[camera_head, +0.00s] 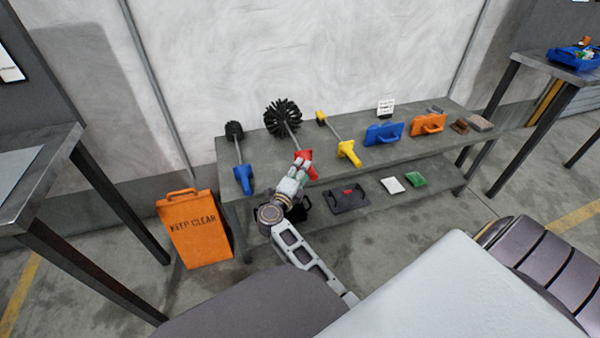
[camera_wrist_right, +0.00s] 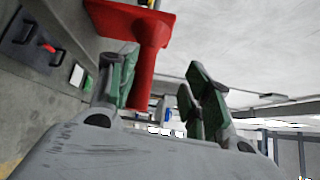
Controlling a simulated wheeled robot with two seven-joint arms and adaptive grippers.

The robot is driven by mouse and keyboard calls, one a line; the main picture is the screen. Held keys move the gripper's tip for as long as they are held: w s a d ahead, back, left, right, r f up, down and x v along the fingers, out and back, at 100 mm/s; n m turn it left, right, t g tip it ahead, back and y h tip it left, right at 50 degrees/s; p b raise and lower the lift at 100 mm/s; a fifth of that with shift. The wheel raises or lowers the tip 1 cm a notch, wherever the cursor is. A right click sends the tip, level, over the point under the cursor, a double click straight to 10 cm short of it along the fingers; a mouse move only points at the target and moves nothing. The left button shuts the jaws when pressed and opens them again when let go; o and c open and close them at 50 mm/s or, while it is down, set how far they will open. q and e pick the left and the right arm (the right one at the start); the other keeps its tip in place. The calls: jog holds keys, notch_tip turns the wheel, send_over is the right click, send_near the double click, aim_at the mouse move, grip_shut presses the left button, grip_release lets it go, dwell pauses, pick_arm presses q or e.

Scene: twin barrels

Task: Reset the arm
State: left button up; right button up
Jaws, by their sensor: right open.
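My right gripper (camera_head: 298,168) is at the front edge of the grey bench, at the handle end of a large black round brush (camera_head: 283,116) with a red handle (camera_head: 305,158). In the right wrist view my right gripper (camera_wrist_right: 160,78) has its two green-padded fingers spread apart. The red handle (camera_wrist_right: 150,55) shows just beyond them, close to the left finger and overlapping it in the picture. I cannot tell whether they touch. The brush lies on the bench top. My left gripper is not in view.
The bench top (camera_head: 370,155) also holds a blue-handled brush (camera_head: 242,178), a yellow-handled brush (camera_head: 348,152), and blue (camera_head: 384,134) and orange (camera_head: 429,124) tools. A dark tray (camera_head: 347,200) lies on the lower shelf. An orange sign (camera_head: 195,229) stands left.

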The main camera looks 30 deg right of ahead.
jog(key=a, duration=0.1)
jog(key=a+f, duration=0.2)
jog(key=shift+s+y, duration=0.3)
jog(key=shift+y, duration=0.1)
jog(key=shift+r+x, duration=0.15)
jog(key=shift+x, duration=1.85)
jog(key=shift+r+x, duration=0.15)
jog(key=shift+x, duration=1.85)
jog(key=shift+s, duration=0.15)
